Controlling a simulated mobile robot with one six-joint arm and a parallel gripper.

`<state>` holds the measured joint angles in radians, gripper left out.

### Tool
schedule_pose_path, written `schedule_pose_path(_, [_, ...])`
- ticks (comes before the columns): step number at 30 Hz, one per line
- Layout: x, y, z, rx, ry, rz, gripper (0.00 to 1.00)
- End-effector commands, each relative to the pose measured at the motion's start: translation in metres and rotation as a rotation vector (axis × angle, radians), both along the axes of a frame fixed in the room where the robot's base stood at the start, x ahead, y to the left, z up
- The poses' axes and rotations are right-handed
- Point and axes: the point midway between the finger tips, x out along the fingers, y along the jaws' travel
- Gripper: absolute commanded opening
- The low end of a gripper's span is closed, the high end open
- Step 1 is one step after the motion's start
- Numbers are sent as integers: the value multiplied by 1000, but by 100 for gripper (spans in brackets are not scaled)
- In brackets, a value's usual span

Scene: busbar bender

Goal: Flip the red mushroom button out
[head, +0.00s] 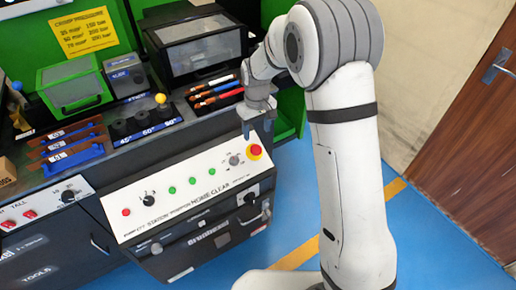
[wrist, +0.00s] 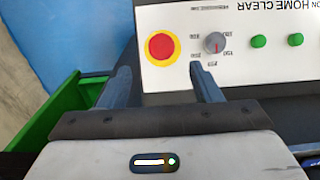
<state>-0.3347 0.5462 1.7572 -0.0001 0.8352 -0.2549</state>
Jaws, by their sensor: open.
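The red mushroom button (head: 254,150) sits on a yellow ring at the right end of the white control panel (head: 130,192). In the wrist view the button (wrist: 161,47) shows whole, at the panel's edge, beyond my fingertips and between their lines. My gripper (head: 259,131) is just above the button in the head view, and I cannot tell the exact gap. In the wrist view my gripper (wrist: 160,78) is open, with its two fingers well apart and nothing between them.
A grey selector knob (wrist: 214,43) stands right beside the button. Green buttons (wrist: 258,41) lie farther along the panel. Above the panel is a bench with coloured-handled tools (head: 215,92) and a yellow-knobbed lever (head: 160,98).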

Motion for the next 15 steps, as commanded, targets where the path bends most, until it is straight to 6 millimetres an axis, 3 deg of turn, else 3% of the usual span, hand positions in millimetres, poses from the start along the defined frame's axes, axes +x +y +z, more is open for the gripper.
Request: schedule_pose_path(15, [2,2,-72,-2,5,6,58])
